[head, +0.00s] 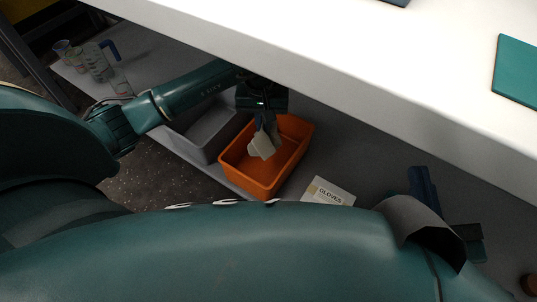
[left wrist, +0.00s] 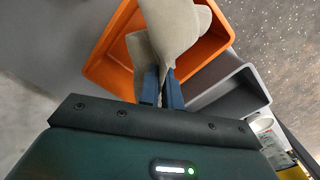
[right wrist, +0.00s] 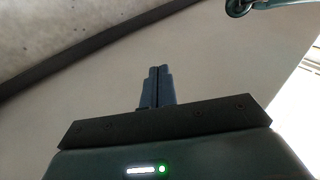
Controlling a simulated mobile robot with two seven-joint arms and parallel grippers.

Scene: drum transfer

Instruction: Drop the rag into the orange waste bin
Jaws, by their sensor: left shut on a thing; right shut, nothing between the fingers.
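The orange waste bin (head: 270,183) stands on the low shelf under the white table; it also shows in the left wrist view (left wrist: 107,66). My left gripper (head: 264,122) is over the bin, pointing down. It is shut on the beige rag (head: 262,147), which hangs from the fingers above the bin's opening. In the left wrist view the rag (left wrist: 175,28) covers part of the bin, between the blue fingers of the left gripper (left wrist: 165,75). My right gripper (right wrist: 158,72) is shut and empty, facing a plain pale surface.
A grey bin (head: 207,132) stands directly left of the orange bin. A white gloves box (head: 328,192) lies to its right. Beakers and a blue-handled jug (head: 98,62) stand at the shelf's far left. The white table (head: 400,75) overhangs the shelf.

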